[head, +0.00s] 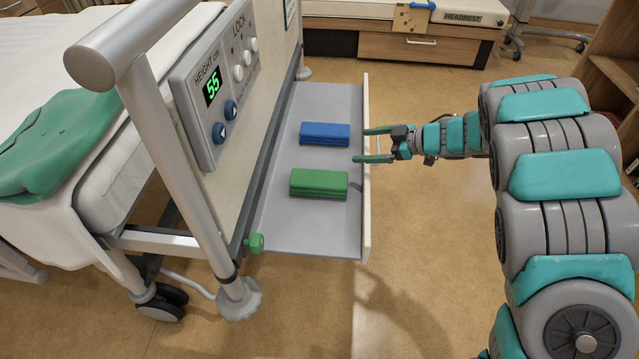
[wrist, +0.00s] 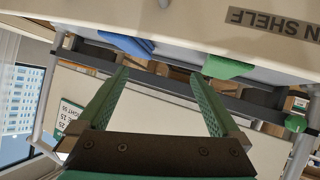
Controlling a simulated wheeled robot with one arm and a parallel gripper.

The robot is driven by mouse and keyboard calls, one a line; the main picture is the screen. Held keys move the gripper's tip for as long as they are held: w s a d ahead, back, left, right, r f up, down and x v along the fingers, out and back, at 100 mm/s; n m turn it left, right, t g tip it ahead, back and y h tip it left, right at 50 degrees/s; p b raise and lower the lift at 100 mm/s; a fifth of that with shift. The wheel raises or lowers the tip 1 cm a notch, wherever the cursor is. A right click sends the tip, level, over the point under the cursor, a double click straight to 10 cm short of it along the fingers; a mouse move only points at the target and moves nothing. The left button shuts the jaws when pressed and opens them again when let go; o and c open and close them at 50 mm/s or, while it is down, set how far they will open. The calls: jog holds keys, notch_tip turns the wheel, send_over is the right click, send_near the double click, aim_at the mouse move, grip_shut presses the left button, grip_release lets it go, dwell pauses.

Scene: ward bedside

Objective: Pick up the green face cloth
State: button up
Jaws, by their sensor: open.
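The green face cloth (head: 319,183) lies folded and flat on the grey shelf (head: 290,228) in the head view. A folded blue cloth (head: 325,133) lies behind it on the same shelf, a gap apart. My gripper (head: 364,145) is open and empty at the shelf's right side. Its fingers point left and overlap the shelf's raised lip in the picture, level with the gap between the cloths. In the wrist view, which looks upside down, the spread fingers (wrist: 160,76) show with the green cloth (wrist: 226,67) to the right and the blue cloth (wrist: 125,42) to the left.
The pale raised lip (head: 366,200) runs along the shelf's right edge. A bed-end panel with controls (head: 213,88) and a grey post (head: 165,150) stand left of the shelf. A green knob (head: 254,243) is at the near corner. Open floor (head: 430,240) lies to the right.

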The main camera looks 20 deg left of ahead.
aim_at(318, 178)
jog(key=s+a+f+g, duration=0.1)
jog(key=s, duration=0.1)
jog(key=s+f+n+g, duration=0.1)
jog(key=s+g, duration=0.1)
jog(key=s, duration=0.1)
jog(key=s+a+f+g, duration=0.1)
jog(key=s+g, duration=0.1)
jog(key=s, duration=0.1)
jog(key=shift+s+a+f+n+y, duration=0.2)
jog(key=shift+a+n+y, duration=0.1)
jog(key=shift+n+y, duration=0.1)
jog(key=shift+s+a, duration=0.2)
jog(key=shift+r+x, duration=0.2)
jog(key=shift+x, duration=1.6)
jog(key=shift+r+x, duration=0.2)
jog(key=shift+x, duration=1.65)
jog(key=shift+a, duration=0.2)
jog(key=c, duration=1.1)
jog(key=shift+r, duration=0.15)
